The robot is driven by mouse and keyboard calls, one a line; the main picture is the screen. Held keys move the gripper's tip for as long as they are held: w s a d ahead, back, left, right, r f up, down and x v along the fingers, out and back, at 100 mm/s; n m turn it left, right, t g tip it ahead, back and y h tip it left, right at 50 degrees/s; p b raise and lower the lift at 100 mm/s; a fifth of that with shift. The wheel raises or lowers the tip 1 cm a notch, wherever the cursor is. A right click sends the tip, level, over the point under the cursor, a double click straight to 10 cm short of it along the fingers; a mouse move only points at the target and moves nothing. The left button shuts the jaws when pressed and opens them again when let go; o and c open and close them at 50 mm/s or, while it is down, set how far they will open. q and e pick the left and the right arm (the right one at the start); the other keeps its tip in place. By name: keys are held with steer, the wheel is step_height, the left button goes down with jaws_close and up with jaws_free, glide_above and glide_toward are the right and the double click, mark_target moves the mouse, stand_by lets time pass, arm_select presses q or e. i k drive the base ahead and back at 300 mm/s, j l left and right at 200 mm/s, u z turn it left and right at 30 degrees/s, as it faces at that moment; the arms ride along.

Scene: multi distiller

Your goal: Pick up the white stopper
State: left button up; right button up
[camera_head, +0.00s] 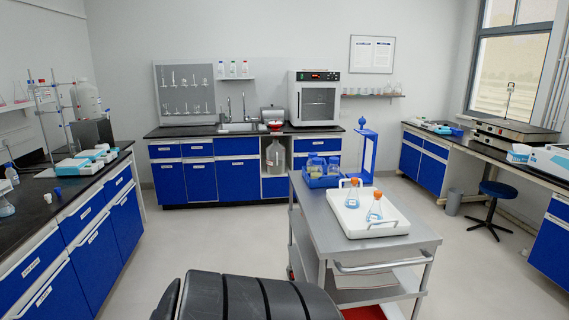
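A small whitish piece (47,198), possibly the white stopper, sits on the dark top of the left bench; it is too small to identify surely. A small blue piece (58,191) stands just behind it. A glass flask (6,208) stands at the bench's left, cut by the picture edge. Neither of my grippers shows in the head view.
A grey metal cart (390,254) stands right of centre, bearing a white tray (349,220) with two orange-capped flasks and a blue crate (318,181). The left bench (98,184) has blue drawers. A blue stool (495,189) stands right.

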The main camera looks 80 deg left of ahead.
mark_target(47, 197)
steer(key=u, duration=3.2)
steer(key=i+j+u, duration=0.35)
steer(key=j, duration=0.2)
steer(key=i+j+u, duration=0.35)
steer(key=i+j, duration=0.35)
steer(key=i, duration=0.15)
